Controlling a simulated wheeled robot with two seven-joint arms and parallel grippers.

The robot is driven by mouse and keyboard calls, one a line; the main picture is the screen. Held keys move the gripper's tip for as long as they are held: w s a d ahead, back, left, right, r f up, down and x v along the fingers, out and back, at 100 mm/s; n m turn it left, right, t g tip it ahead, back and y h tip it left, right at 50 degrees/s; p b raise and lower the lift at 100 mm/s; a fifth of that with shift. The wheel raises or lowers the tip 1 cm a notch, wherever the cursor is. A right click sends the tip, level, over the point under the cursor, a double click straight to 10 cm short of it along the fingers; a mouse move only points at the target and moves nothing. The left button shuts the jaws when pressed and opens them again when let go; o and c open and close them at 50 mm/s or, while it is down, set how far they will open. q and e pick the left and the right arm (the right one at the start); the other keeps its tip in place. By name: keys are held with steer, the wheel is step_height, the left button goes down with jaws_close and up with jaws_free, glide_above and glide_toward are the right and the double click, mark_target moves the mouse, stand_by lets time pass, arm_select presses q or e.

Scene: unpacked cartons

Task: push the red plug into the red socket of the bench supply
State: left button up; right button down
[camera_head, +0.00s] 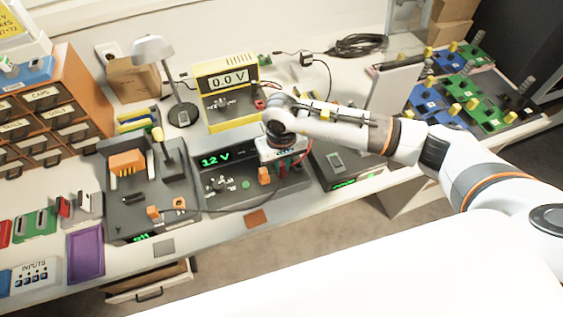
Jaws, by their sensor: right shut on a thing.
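The bench supply (215,183) with a green 12 V display stands near the front edge, in the middle of the bench. My right gripper (283,163) is over its right end, pointing down, and is shut. A thin red lead shows beside the fingers. The held red plug is mostly hidden by the gripper, and the red socket cannot be made out. I cannot tell whether plug and socket touch. My left gripper is out of view.
An orange plug (264,176) is at the supply's front right; a dark cable runs left to another orange connector (153,212). A yellow 0.0 V meter (232,72) and a lamp (153,48) stand behind. A dark green-display unit (340,165) stands right of the supply.

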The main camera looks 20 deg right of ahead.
steer(key=shift+f, duration=0.15)
steer(key=c, duration=1.3)
jaws_free()
